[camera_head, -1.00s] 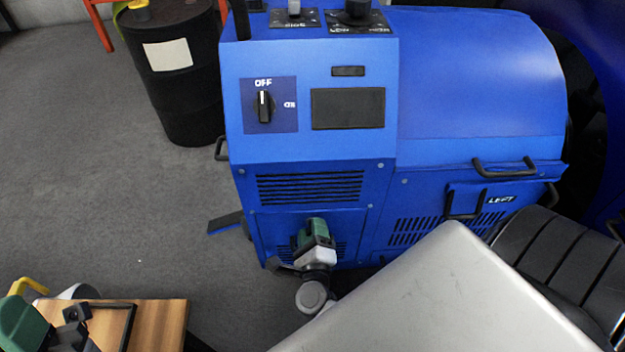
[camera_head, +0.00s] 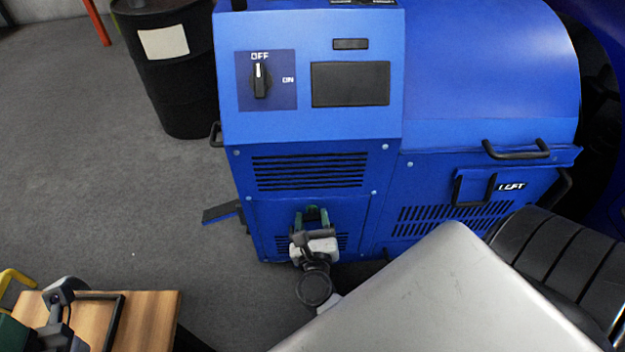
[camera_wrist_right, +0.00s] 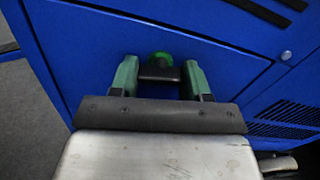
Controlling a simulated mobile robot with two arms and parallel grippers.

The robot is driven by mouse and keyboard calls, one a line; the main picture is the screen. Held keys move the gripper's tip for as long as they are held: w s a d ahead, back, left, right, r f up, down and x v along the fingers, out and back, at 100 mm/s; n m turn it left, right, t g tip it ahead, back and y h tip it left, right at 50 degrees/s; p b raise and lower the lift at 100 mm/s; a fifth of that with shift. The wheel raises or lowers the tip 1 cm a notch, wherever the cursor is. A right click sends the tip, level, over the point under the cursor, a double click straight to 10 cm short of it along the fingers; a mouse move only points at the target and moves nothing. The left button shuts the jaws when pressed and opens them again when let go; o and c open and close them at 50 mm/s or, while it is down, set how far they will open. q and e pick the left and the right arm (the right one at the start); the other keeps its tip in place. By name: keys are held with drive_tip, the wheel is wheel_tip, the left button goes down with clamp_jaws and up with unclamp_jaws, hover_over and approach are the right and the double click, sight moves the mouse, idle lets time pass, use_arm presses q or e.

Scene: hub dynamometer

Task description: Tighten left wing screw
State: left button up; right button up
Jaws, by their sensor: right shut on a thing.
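My right gripper (camera_head: 315,215) is at the lower front panel of the blue dynamometer cabinet (camera_head: 310,130). In the right wrist view its two green fingers (camera_wrist_right: 160,80) stand either side of a small dark crosspiece with a round green top, which looks like the wing screw (camera_wrist_right: 159,72). They are shut on it. In the head view the gripper hides most of the screw. At the lower left, cropped green and dark parts (camera_head: 62,292) look like my left arm; its fingertips cannot be made out.
A wooden table (camera_head: 150,310) is at the lower left. A black drum (camera_head: 175,90) stands behind, left of the cabinet. A black-handled cover marked LEFT (camera_head: 490,200) and a black ribbed roller (camera_head: 565,255) are to the right. Grey floor (camera_head: 100,190) is clear at left.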

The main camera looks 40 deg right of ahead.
drive_tip(key=shift+m, duration=0.3)
idle(0.4)
drive_tip(key=o, duration=0.9)
drive_tip(key=p+v, duration=0.1)
drive_tip(key=v, duration=0.9)
drive_tip(key=shift+s+a+f, duration=0.1)
drive_tip(key=shift+s+a, duration=0.15)
drive_tip(key=shift+s, duration=0.05)
